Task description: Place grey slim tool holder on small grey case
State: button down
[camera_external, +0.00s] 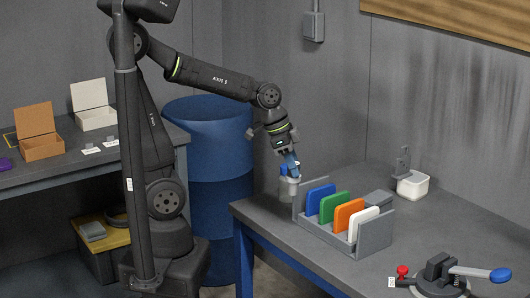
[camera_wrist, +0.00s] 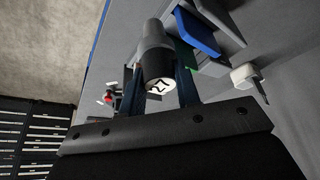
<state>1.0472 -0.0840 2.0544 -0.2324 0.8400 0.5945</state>
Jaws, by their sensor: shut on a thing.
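The grey slim tool holder (camera_wrist: 153,48) is a tapered grey cylinder with a dark collar and a white end marked 27 facing the wrist camera. My gripper (camera_wrist: 159,72) is shut on it, one finger on each side. In the external view my gripper (camera_external: 290,163) points down near the table's left corner, with the holder (camera_external: 288,187) hanging below it, just left of the slotted rack. A small grey box (camera_external: 378,198), possibly the small grey case, sits behind the rack. Another grey case-like block (camera_external: 92,231) lies on a yellow lid at lower left.
The grey rack (camera_external: 376,237) holds several coloured plates upright. A blue barrel (camera_external: 215,180) stands left of the table (camera_external: 285,247). Open boxes (camera_external: 40,148) occupy the left bench.

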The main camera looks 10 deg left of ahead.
jog(key=w+d+r+n+t, duration=0.1)
jog(key=w+d+r+n, duration=0.15)
jog(key=d, duration=0.95)
jog(key=w+d+r+n+t, duration=0.1)
jog(key=d+r, duration=0.2)
jog(key=d, duration=0.8)
jog(key=shift+n, duration=0.25)
jog(key=shift+w+d+f, duration=0.15)
jog(key=shift+w+f, duration=1.7)
jog(key=shift+f, duration=0.05)
jog(key=shift+w+d+f, duration=0.2)
jog(key=shift+w+f, duration=1.6)
jog(key=shift+f, duration=0.05)
jog(key=shift+w+d+f, duration=0.15)
jog(key=shift+w+f, duration=1.7)
jog(key=shift+f, duration=0.05)
jog(key=shift+f, duration=0.1)
jog(key=c, duration=1.5)
grip_release()
jog(key=shift+f, duration=0.1)
jog(key=o, duration=0.4)
